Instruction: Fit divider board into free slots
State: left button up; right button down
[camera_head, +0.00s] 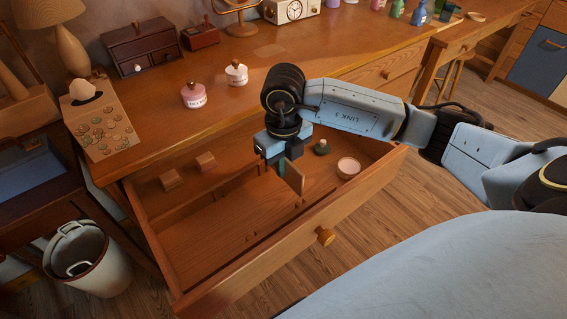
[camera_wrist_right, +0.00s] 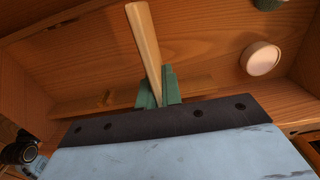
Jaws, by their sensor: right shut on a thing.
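The drawer (camera_head: 230,273) is pulled open under the wooden desk. A low wooden strip with small dark notches runs lengthwise inside it, and more small notch marks show near its front side. My right gripper (camera_head: 279,172) is inside the drawer and shut on the divider board (camera_head: 295,179), a thin light wooden plate. In the right wrist view the green fingers (camera_wrist_right: 158,90) pinch the board (camera_wrist_right: 145,42) near its end, and it stands tilted. I cannot tell whether the board touches a slot. My left gripper is not in view.
A round pale-lidded jar (camera_head: 348,167) and a green bottle (camera_head: 321,148) stand in the drawer's right part. A pink jar (camera_head: 194,95) and a white jar (camera_head: 237,74) stand on the desk.

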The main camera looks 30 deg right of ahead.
aim_at(284, 179)
jog(key=shift+f+b, duration=2.15)
jog(key=shift+f, duration=0.8)
jog(key=c, duration=1.5)
grip_release()
jog(key=shift+r, duration=0.1)
notch_tip(284, 179, up, 13)
jog(key=p, duration=0.4)
jog(key=shift+r, duration=0.15)
